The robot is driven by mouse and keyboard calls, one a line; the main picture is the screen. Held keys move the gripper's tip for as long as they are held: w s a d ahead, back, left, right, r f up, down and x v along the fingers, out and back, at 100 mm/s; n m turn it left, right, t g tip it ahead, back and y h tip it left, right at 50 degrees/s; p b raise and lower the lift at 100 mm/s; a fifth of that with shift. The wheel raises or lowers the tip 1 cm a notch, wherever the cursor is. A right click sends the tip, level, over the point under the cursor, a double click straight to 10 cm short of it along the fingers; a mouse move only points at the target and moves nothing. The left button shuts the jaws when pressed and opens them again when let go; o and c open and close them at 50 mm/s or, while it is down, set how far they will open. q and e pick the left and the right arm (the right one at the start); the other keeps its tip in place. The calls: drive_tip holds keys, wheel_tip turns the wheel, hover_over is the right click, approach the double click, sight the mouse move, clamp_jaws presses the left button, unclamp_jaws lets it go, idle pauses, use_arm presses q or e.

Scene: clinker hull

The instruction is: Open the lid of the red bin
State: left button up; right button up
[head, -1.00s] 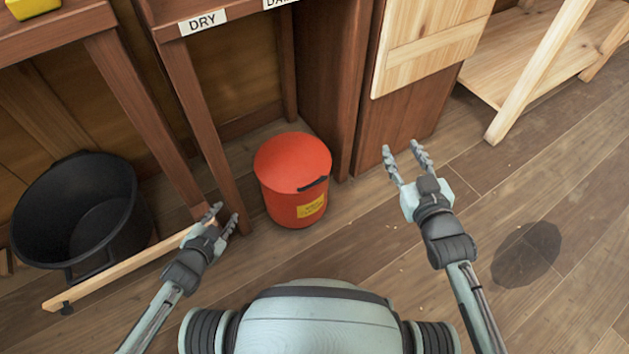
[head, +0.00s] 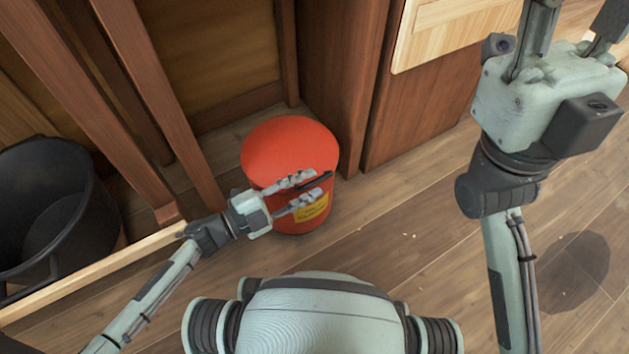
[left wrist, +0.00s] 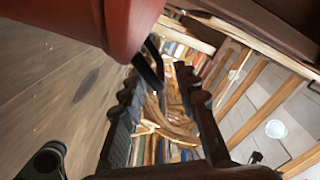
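The red bin (head: 292,218) stands on the wooden floor against the cabinet, with a yellow label on its front. Its domed red lid (head: 285,147) is down. A dark handle (head: 325,181) sticks out from the lid's front edge. My left gripper (head: 316,184) is at the front of the bin, fingers apart, one finger above and one below the handle in the head view. In the left wrist view the dark handle (left wrist: 148,68) shows between the open fingers, nearer one of them; contact is unclear. My right gripper (head: 572,25) is raised at upper right, fingers apart, tips cut off by the frame.
A black tub (head: 45,210) stands at the left, with a wooden rail (head: 100,268) in front of it. Cabinet posts (head: 165,90) rise behind and left of the bin. The floor (head: 400,240) right of the bin is clear.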

use_arm(q)
drive_tip(key=shift+x, duration=1.15)
drive_tip(key=shift+a, duration=0.1)
clamp_jaws()
